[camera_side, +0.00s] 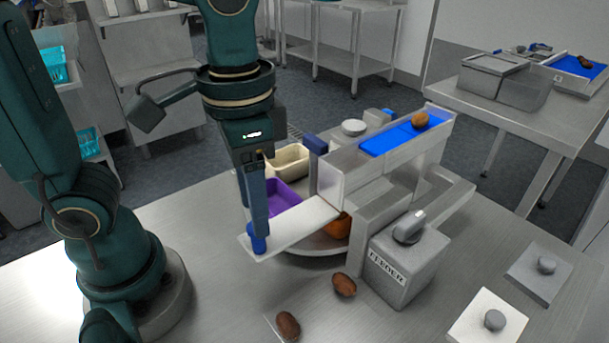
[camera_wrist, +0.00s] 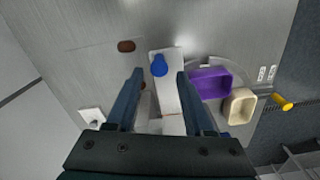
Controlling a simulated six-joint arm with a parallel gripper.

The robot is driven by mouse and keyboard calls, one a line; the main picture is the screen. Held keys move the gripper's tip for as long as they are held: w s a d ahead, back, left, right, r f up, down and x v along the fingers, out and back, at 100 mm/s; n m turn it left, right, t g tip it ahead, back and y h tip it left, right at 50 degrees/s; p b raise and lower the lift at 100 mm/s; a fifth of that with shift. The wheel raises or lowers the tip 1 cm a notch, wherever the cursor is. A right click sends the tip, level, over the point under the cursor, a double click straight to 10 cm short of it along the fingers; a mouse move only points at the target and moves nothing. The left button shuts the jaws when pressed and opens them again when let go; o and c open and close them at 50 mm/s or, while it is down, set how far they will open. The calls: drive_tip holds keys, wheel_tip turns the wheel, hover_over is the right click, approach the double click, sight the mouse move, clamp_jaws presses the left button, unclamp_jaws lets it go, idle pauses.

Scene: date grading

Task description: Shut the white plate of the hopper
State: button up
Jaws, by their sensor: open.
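The white plate (camera_side: 305,222) sticks out to the left from the grey hopper (camera_side: 345,170), with a blue knob (camera_side: 259,242) standing at its outer end. In the wrist view the plate (camera_wrist: 167,98) runs up between my fingers, and the knob (camera_wrist: 159,67) lies between and slightly beyond the fingertips. My gripper (camera_side: 256,218) points down over the plate's outer end, just above or beside the knob. In the wrist view my gripper (camera_wrist: 160,73) is open, its two dark blue fingers apart on either side of the knob. I cannot tell whether either finger touches it.
Brown dates (camera_side: 344,284) lie on the table in front. The feeder box (camera_side: 402,268) stands to the right. A date (camera_side: 420,120) sits on the blue channel.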

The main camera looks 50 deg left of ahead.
drive_tip(key=shift+f, duration=2.6)
clamp_jaws()
